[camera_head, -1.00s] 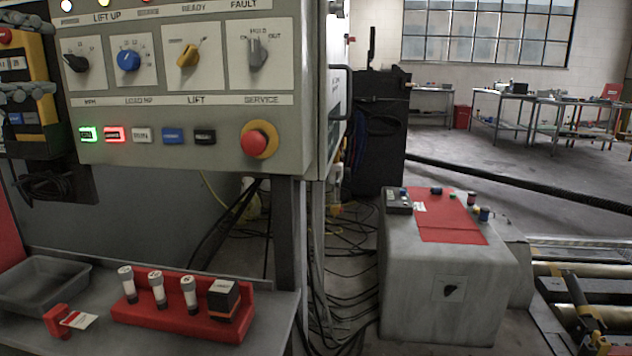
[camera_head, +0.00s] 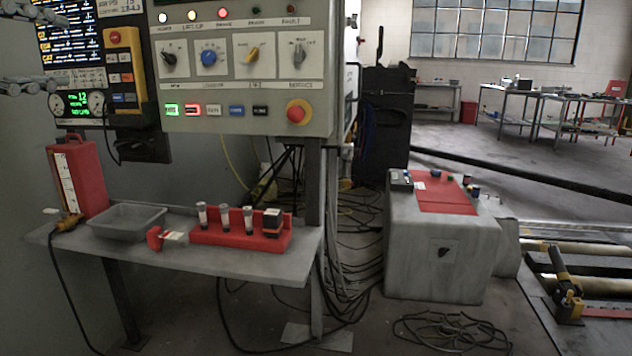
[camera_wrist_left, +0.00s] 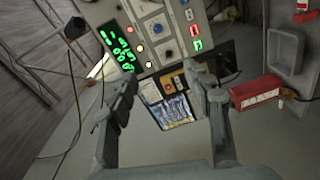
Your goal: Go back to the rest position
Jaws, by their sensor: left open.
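My left gripper (camera_head: 30,85) comes in at the left edge of the head view, in front of the dark screen. Only its grey fingers show there. In the left wrist view my left gripper (camera_wrist_left: 165,100) has its two fingers spread wide with nothing between them. The control panel (camera_head: 245,75) with knobs and lit buttons stands to its right in the head view. It also shows beyond the fingers in the left wrist view (camera_wrist_left: 172,25). My right gripper is in neither view.
A grey shelf (camera_head: 190,258) holds a tray (camera_head: 128,222), a red rack (camera_head: 240,238) and a red gauge block (camera_head: 82,175). A grey cabinet (camera_head: 440,250) with a red top stands to the right. Cables (camera_head: 450,330) lie on the floor.

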